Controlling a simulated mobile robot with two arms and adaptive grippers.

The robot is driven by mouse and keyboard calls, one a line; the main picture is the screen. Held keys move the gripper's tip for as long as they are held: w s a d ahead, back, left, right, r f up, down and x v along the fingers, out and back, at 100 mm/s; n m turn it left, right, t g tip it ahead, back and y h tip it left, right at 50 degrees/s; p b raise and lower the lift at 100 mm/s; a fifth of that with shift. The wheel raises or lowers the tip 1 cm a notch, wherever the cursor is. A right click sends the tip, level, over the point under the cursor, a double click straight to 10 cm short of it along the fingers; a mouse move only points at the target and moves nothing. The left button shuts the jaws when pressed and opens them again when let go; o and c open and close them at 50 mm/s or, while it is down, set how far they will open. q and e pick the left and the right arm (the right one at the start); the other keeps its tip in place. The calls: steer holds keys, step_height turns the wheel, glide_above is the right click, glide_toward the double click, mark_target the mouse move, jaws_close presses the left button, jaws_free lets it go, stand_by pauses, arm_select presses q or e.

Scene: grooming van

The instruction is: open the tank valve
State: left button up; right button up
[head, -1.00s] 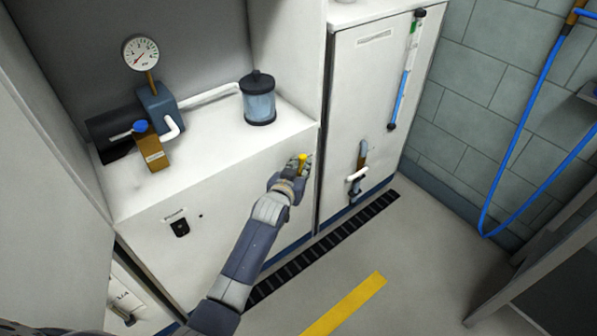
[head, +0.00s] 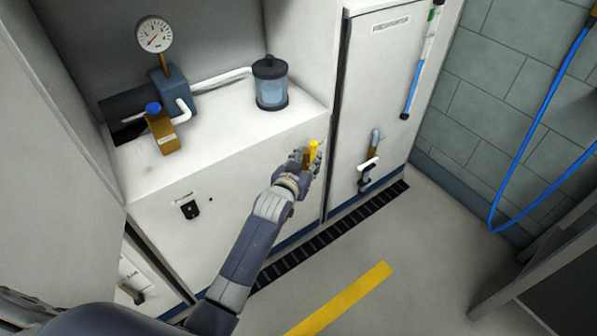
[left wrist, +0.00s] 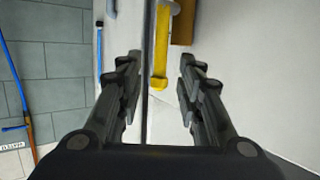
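A yellow valve handle (head: 313,150) with a brown body beside it is on the front of the white cabinet, near its right edge. In the left wrist view the handle (left wrist: 161,45) runs up and down the picture, with the brown part (left wrist: 182,25) to its right. My left gripper (left wrist: 158,78) is open. The handle's lower end shows between its spread fingertips, with gaps on both sides. In the head view my left gripper (head: 301,164) is at the handle and partly hides the valve. My right gripper is not in view.
A door with a white-gripped handle (head: 369,165) is to the right. A blue hose (head: 520,155) hangs on the wall. The floor ahead is clear.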

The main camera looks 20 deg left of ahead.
arm_select(q)
steer(key=v, duration=0.8)
steer(key=shift+s, duration=0.15)
